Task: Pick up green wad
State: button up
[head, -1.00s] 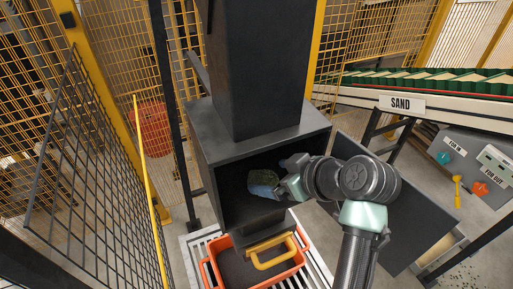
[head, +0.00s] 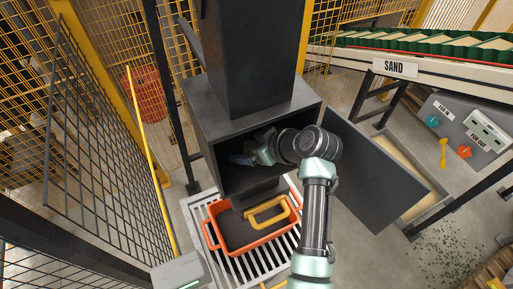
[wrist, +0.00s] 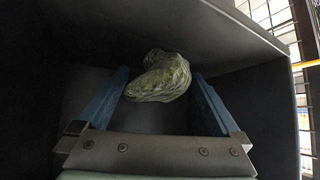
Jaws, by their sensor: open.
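The green wad (wrist: 160,77) is a crumpled, pale green lump inside a dark box. In the wrist view it sits at the far end of my gripper (wrist: 160,84), between and partly beyond the two blue fingertips. The fingers are spread, with the wad close to the right fingertip; I cannot tell if they touch. In the head view my gripper (head: 240,159) is inside the dark box (head: 212,135), through its open front. The wad cannot be made out in that view.
The box's side walls and ceiling lie close around my gripper. Its open door (head: 375,180) hangs to the right, beside my arm. An orange tray (head: 222,240) with a yellow handle stands below the opening on a slatted grate. A mesh fence (head: 85,130) is at left.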

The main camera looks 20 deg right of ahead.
jog(key=shift+c, duration=0.3)
jog(key=c, duration=1.4)
jog(key=shift+r, duration=0.2)
